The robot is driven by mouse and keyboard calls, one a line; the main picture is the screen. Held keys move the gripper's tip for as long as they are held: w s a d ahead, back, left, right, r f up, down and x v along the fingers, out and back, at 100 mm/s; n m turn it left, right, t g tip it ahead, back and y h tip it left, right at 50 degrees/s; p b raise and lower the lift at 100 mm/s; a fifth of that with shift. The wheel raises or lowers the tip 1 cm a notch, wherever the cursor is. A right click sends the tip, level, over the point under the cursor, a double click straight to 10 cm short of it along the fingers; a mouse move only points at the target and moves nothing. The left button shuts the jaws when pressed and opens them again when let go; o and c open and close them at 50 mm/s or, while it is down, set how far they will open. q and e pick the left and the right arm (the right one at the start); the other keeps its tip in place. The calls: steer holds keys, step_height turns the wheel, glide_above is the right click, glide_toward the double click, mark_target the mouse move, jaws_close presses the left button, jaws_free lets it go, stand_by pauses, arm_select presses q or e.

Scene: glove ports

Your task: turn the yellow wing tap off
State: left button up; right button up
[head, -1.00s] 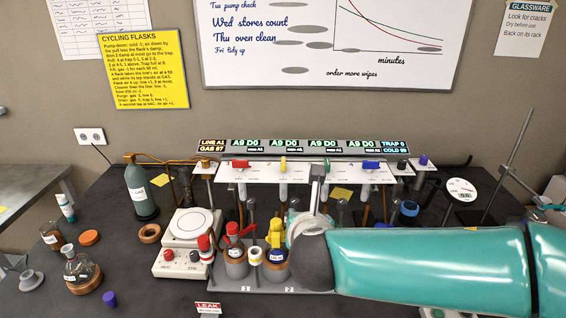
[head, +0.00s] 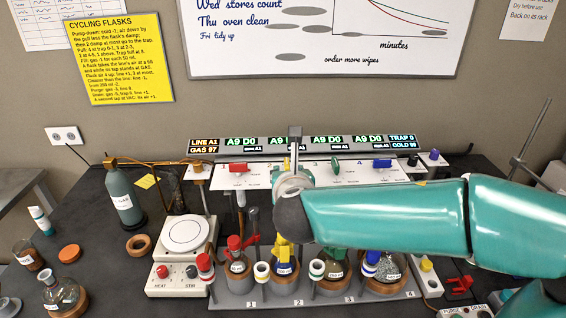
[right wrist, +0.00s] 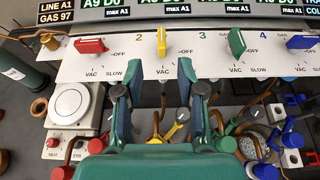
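The yellow wing tap (right wrist: 161,42) is at position 2 on the white panel. In the right wrist view its wing stands about upright in the picture, with VAC printed below and OFF to the right. In the head view the tap (head: 287,163) shows only in part beside my right gripper (head: 294,150). In the right wrist view my right gripper (right wrist: 155,82) is open and empty. Its fingertips are apart, below the tap in the picture and on either side of its line; I see no contact. My left gripper is not in view.
A red tap (right wrist: 90,45) is left of the yellow one; green (right wrist: 237,42) and blue (right wrist: 301,42) taps are to the right. Flasks with coloured tops stand in a grey rack (head: 240,301) below. A hotplate (head: 186,234) and gas cylinder (head: 124,195) are at left.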

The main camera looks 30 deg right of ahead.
mark_target(285, 163)
steer(key=p+x, duration=0.1)
steer(key=x, duration=1)
jaws_close()
steer(key=shift+a, duration=0.25)
steer(key=shift+s+d, duration=0.15)
steer(key=shift+r, duration=0.1)
